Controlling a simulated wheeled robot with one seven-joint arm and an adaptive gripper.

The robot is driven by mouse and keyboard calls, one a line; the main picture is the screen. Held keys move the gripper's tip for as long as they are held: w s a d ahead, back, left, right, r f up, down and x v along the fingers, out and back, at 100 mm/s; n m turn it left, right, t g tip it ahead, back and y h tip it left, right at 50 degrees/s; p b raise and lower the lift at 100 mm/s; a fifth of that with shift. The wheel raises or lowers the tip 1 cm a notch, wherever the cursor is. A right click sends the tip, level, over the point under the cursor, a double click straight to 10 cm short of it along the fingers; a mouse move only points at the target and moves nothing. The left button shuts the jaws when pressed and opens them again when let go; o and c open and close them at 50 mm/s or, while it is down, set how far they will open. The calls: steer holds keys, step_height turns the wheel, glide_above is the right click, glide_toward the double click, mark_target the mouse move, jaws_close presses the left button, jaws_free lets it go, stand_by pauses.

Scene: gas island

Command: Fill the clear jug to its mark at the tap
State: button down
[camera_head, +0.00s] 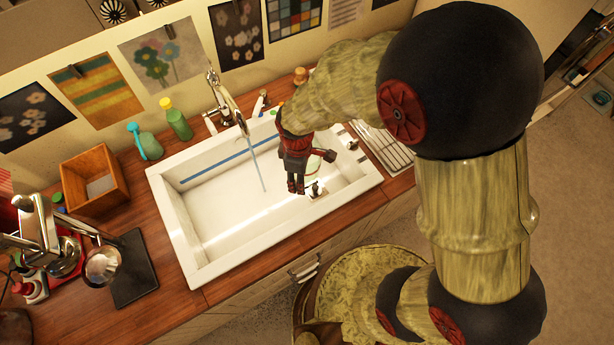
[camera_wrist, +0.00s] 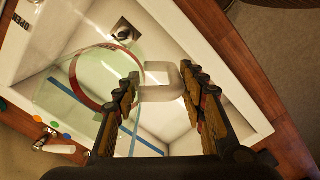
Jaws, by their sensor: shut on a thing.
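The clear jug (camera_wrist: 97,75) shows in the wrist view as pale green glass with a red ring around it. Its squared handle (camera_wrist: 160,88) lies between the fingers of my gripper (camera_wrist: 162,88), which is shut on it. In the head view my gripper (camera_head: 296,187) hangs over the right part of the white sink (camera_head: 205,222), and the jug (camera_head: 312,168) is mostly hidden behind it. The chrome tap (camera_head: 229,103) stands at the back edge. A thin bluish stream (camera_head: 257,163) falls from it into the sink, left of the jug. The water level inside the jug cannot be told.
A green bottle (camera_head: 177,122) and a teal spray bottle (camera_head: 147,142) stand behind the sink. A wooden box (camera_head: 95,182), a black mat (camera_head: 133,268) and chrome equipment (camera_head: 45,240) are at left. A drying rack (camera_head: 385,148) lies at right. The sink's left part is clear.

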steer(key=w+a+f+b, duration=0.1)
steer(key=a+f, duration=0.1)
steer(key=a, duration=0.4)
steer(key=shift+w+a+b, duration=0.2)
steer(key=shift+w+b, duration=0.1)
steer(key=shift+w, duration=0.1)
steer(key=shift+a, duration=0.1)
stand_by(0.5)
steer(key=w+a, duration=0.3)
steer(key=a, duration=0.6)
steer(key=shift+a, duration=0.2)
stand_by(0.5)
stand_by(4.8)
